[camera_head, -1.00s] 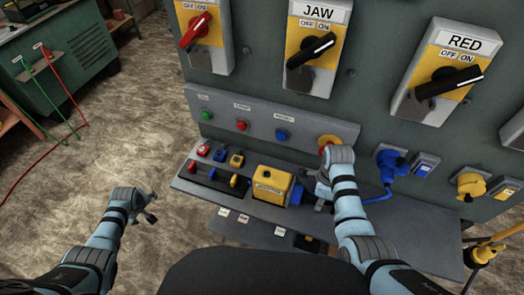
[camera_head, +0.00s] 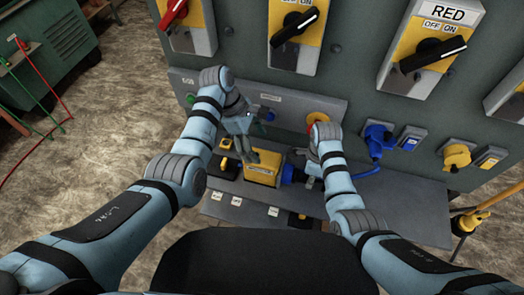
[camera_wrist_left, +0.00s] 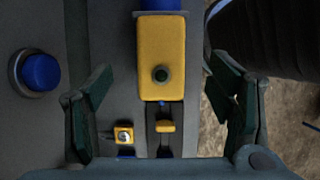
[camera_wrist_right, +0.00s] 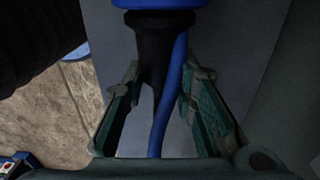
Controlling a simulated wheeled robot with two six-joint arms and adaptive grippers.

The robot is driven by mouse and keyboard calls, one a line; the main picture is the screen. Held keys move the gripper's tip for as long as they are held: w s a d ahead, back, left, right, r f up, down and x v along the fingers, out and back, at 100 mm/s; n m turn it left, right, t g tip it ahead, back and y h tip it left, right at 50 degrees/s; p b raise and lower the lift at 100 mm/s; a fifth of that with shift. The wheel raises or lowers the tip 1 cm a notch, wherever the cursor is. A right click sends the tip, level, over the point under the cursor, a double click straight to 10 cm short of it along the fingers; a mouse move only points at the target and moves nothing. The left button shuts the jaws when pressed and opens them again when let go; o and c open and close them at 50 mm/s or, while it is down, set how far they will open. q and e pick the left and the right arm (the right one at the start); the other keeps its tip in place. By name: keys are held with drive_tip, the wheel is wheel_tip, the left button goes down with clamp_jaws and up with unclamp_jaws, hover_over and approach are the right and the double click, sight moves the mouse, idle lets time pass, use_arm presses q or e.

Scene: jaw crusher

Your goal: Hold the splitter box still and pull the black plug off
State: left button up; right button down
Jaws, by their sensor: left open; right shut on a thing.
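The yellow splitter box (camera_head: 262,170) lies on the grey shelf of the panel. A blue connector (camera_head: 288,173) sits at its right end. My left gripper (camera_head: 253,140) is open over the box; in the left wrist view the box (camera_wrist_left: 162,40) lies between the spread fingers, apart from both. In the right wrist view the black plug (camera_wrist_right: 153,48) joins the blue connector (camera_wrist_right: 160,5). My right gripper (camera_wrist_right: 163,98) is shut on the plug, with a blue cable (camera_wrist_right: 167,100) running between the fingers. The plug is mostly hidden by my right gripper in the head view.
A blue push button (camera_wrist_left: 40,72) and a small yellow padlock-like piece (camera_wrist_left: 124,134) are near my left gripper. A red-and-yellow emergency button (camera_head: 317,118) is above my right gripper. Blue (camera_head: 378,138) and yellow (camera_head: 455,155) sockets are to the right.

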sight(265, 157)
use_arm(q)
drive_tip(key=x, duration=0.8)
drive_tip(key=shift+c, duration=0.6)
drive_tip(key=shift+a, duration=0.1)
drive_tip(key=c, duration=1.7)
drive_tip(key=shift+o, duration=0.2)
drive_tip(key=shift+w+r, duration=0.1)
use_arm(e)
drive_tip(key=shift+s+d, duration=0.1)
drive_tip(key=shift+d, duration=0.25)
drive_tip(key=shift+s+d, duration=0.15)
drive_tip(key=shift+d, duration=0.55)
drive_tip(key=shift+s+d, duration=0.15)
drive_tip(key=shift+d, duration=0.55)
use_arm(q)
drive_tip(key=o, duration=1.8)
